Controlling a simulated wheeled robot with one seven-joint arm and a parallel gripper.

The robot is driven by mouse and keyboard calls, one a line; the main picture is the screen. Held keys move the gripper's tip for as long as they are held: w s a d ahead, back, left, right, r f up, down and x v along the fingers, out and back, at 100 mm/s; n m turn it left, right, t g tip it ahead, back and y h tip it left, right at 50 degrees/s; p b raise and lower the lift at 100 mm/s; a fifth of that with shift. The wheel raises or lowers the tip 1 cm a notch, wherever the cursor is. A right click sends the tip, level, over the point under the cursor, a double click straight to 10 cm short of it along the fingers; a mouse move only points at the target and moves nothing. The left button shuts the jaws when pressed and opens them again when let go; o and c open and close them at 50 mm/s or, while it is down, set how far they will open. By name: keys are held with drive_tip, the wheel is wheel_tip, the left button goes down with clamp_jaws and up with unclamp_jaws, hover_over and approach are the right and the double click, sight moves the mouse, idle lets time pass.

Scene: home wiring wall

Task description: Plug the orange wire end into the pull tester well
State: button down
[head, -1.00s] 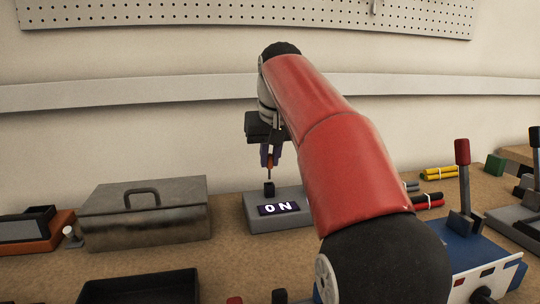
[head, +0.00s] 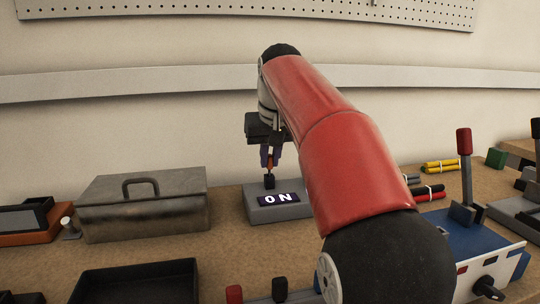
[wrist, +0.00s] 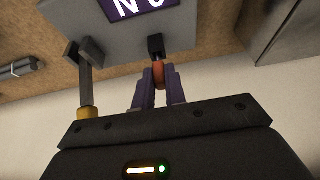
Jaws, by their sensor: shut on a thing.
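The pull tester (head: 282,212) is a grey box with a lit "ON" display, standing on the bench behind my arm. Its well is a small black block (head: 269,181) on top; the well also shows in the wrist view (wrist: 155,44). My gripper (head: 269,158) points down right above the well, shut on the orange wire end (head: 270,165). In the wrist view, my purple fingers (wrist: 158,84) pinch the orange sleeve (wrist: 159,74), which meets the black well with no clear gap.
A grey metal box with a handle (head: 142,208) stands left of the tester. A black tray (head: 135,285) lies in front. A blue lever device (head: 470,245) and red and yellow bundles (head: 440,166) are at the right. A post stands beside my fingers in the wrist view (wrist: 86,80).

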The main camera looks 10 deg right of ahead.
drive_tip(key=shift+f+b, duration=0.35)
drive_tip(key=shift+f, duration=0.25)
drive_tip(key=c, duration=1.4)
unclamp_jaws()
drive_tip(key=shift+o, duration=0.2)
drive_tip(key=p+v, duration=0.2)
drive_tip(key=v, duration=0.5)
drive_tip(key=shift+r, duration=0.4)
drive_tip(key=shift+s, duration=0.3)
